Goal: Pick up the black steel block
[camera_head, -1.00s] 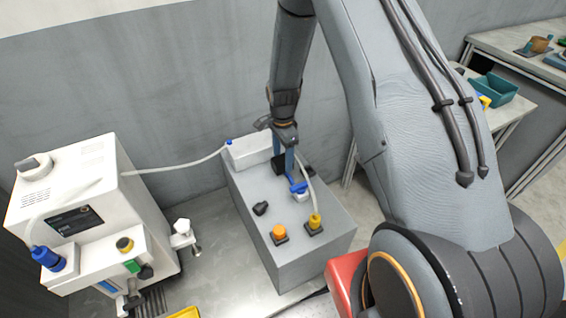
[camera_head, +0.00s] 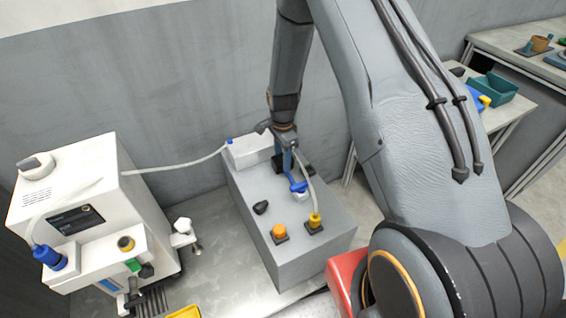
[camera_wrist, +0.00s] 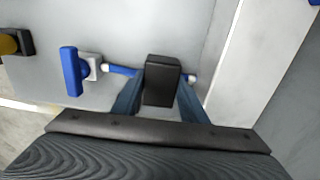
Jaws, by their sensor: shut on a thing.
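The black steel block (camera_wrist: 162,80) is a dark upright block in the middle of the wrist view, between the two blue fingers of my gripper (camera_wrist: 160,96). The fingers are shut on its two sides. In the head view my gripper (camera_head: 287,162) points down at the back of the grey box top, beside the white block-shaped unit. There the block is mostly hidden by the fingers, and I cannot tell whether it still touches the surface.
A white unit (camera_head: 248,152) stands close behind. A white machine (camera_head: 85,185) is at left.

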